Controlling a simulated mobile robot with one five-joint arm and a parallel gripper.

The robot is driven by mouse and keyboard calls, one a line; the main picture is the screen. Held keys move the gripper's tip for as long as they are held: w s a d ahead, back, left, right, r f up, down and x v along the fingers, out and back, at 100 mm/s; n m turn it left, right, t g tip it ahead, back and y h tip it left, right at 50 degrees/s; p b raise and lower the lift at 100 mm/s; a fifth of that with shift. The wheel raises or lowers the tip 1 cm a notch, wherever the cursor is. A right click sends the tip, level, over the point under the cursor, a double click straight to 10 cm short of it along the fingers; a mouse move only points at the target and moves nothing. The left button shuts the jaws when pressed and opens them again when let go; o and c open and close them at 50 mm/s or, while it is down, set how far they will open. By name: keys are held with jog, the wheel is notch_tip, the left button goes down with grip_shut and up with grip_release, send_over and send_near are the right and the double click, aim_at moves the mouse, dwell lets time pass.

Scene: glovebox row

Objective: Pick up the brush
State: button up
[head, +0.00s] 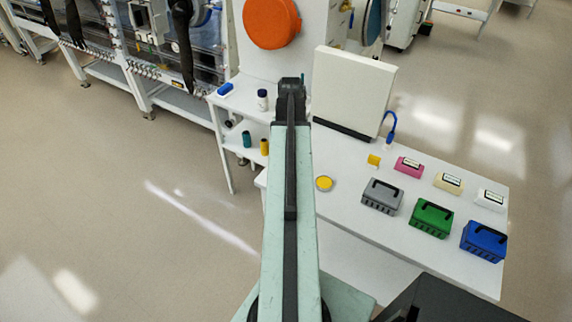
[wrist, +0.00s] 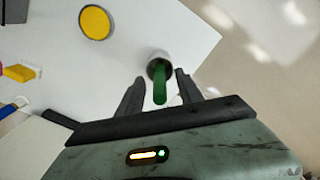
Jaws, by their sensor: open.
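I take the handle to be the brush; no bristles show. My gripper (wrist: 159,77) is open, with one dark finger on each side of the handle. I cannot tell whether either finger touches it. In the head view my arm covers this spot, and neither the handle nor the fingers can be made out.
A yellow disc (head: 324,183) lies on the white table (head: 340,214). A large white box (head: 353,90) stands at the back. A grey case (head: 382,196), a green case (head: 431,218) and a blue case (head: 484,241) line the front right. Open floor lies left.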

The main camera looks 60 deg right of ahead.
jog(key=shift+r, duration=0.1)
jog(key=shift+c, duration=0.6)
grip_shut()
